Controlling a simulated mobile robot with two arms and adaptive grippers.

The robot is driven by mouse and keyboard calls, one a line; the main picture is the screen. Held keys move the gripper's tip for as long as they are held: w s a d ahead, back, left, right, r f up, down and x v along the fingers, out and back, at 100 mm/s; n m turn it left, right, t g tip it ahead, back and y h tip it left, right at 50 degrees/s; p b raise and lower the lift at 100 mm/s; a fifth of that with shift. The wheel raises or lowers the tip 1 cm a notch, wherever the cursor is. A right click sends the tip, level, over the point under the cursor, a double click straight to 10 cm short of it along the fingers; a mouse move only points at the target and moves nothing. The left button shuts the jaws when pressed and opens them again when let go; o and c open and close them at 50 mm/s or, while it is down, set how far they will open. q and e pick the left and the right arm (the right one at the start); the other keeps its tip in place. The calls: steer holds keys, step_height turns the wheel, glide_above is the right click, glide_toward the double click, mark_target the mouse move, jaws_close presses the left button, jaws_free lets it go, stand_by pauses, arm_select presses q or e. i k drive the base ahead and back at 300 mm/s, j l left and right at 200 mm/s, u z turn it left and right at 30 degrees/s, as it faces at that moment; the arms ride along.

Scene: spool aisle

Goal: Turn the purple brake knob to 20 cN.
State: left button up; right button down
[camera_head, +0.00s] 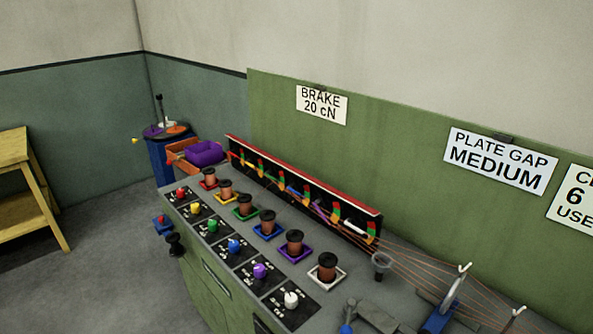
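The purple brake knob (260,270) stands on a black dial plate (264,281) near the front edge of the bench, between the blue knob (234,246) and the white knob (291,299). The pale scale marks on its plate are too small to read, so I cannot tell its setting. Behind it a copper spool (295,241) with black flanges sits on a purple square base (281,249). A sign (321,104) on the green wall panel reads "BRAKE 20 cN". Neither of my grippers is in view.
Red (180,192), yellow (195,209) and green (213,226) knobs continue the row to the left. A black tension rack (300,190) with a red top runs behind the spools. Wires stretch right. A wooden table (14,148) stands left; the floor (110,260) between is clear.

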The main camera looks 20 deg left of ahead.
mark_target(258, 269)
steer(key=z, duration=0.95)
steer(key=u, duration=2)
